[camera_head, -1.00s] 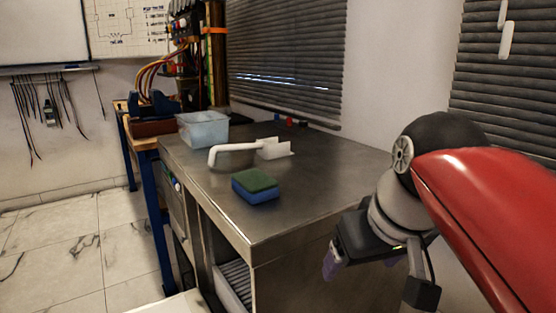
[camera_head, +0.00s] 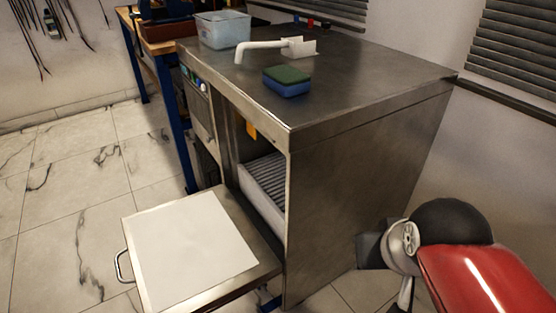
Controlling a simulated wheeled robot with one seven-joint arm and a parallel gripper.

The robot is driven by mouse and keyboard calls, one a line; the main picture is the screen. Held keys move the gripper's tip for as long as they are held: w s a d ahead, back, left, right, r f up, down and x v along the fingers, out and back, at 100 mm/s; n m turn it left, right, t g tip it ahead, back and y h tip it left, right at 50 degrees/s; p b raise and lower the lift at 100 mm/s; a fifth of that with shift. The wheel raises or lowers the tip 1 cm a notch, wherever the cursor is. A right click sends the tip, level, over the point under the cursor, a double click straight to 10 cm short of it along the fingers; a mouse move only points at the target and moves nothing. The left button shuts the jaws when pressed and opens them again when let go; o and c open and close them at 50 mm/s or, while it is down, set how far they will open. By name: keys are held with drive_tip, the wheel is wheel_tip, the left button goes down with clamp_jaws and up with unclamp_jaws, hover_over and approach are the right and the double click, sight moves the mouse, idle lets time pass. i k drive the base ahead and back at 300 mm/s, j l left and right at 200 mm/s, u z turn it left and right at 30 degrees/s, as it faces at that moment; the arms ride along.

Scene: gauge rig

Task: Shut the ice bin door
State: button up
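The ice bin door (camera_head: 268,262) hangs open at the front of the steel cabinet, folded down to about level. Its inner face carries a white panel (camera_head: 190,250), and a metal handle (camera_head: 121,266) sticks out at its far left edge. The open bin (camera_head: 262,190) behind it shows a ribbed grey inside. My gripper (camera_head: 372,248) is at the lower right, beside the cabinet's right side and well apart from the door. It is mostly hidden behind my wrist, and its fingers do not show clearly.
The steel cabinet (camera_head: 370,130) stands between my arm and the door. On its top are a blue and green sponge (camera_head: 287,80), a white tap-like piece (camera_head: 262,46) and a clear tub (camera_head: 222,28). A wooden bench (camera_head: 128,18) is behind. The tiled floor at left is clear.

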sight(199, 252)
drive_tip(key=j+z, duration=0.15)
drive_tip(key=j, duration=0.3)
drive_tip(key=k+j+z, duration=0.15)
drive_tip(key=j, duration=0.3)
drive_tip(key=k+j+z, duration=0.15)
drive_tip(key=j, duration=0.3)
drive_tip(key=k+j+z, duration=0.15)
drive_tip(key=j, duration=0.3)
drive_tip(key=k+j+z, duration=0.15)
drive_tip(key=j, duration=0.3)
drive_tip(key=k+j+z, duration=0.2)
drive_tip(key=j, duration=0.2)
drive_tip(key=k+j+z, duration=0.15)
drive_tip(key=j, duration=0.2)
drive_tip(key=k+j+z, duration=0.1)
drive_tip(key=j, duration=0.3)
drive_tip(key=j+z, duration=0.1)
drive_tip(key=j, duration=0.3)
drive_tip(key=k+j+z, duration=0.1)
drive_tip(key=j, duration=0.3)
drive_tip(key=k+j+z, duration=0.15)
drive_tip(key=j, duration=0.25)
drive_tip(key=k+j+z, duration=0.1)
drive_tip(key=j, duration=0.25)
drive_tip(key=k+j+z, duration=0.1)
drive_tip(key=k+j, duration=0.15)
drive_tip(key=k+j+z, duration=0.1)
drive_tip(key=j, duration=0.35)
drive_tip(key=k, duration=0.05)
